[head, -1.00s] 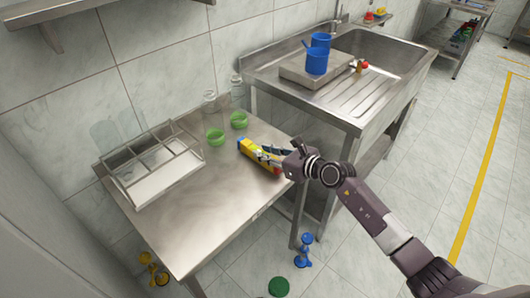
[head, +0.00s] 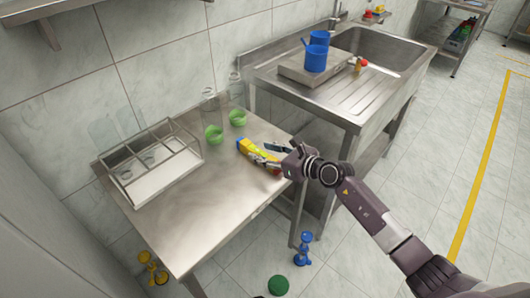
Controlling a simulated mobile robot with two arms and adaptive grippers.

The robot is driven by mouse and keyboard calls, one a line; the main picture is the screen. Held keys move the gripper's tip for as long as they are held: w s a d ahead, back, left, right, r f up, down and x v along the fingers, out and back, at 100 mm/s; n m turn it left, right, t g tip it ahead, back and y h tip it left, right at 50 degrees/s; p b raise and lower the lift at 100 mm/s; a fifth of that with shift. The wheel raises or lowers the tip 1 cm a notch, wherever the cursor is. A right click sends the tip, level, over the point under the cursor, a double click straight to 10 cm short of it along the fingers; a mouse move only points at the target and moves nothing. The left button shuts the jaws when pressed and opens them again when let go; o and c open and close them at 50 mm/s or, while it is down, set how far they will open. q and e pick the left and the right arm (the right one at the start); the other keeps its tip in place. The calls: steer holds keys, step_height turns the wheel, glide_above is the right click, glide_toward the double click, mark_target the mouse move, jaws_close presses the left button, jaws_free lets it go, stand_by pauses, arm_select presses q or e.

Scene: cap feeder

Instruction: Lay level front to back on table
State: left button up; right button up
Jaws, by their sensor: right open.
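The level (head: 257,153), a yellow bar with a blue end and some red, lies on the steel table (head: 205,222) near its right edge. It slants from upper left to lower right in the head view. My right gripper (head: 266,154) is open at the level's right part, with its fingers spread around or just above it; I cannot tell if they touch it. The gripper hides part of the level's right end. My left gripper is not in view.
A divided metal rack (head: 150,190) stands at the table's left. Two green caps (head: 214,135) and clear jars (head: 209,100) are at the back. A sink unit (head: 340,110) with blue cups stands behind right. The table's front middle is bare.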

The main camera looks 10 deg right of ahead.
steer(key=shift+s+d, duration=0.1)
steer(key=v, duration=1.1)
steer(key=shift+s+r, duration=0.2)
steer(key=shift+s, duration=0.1)
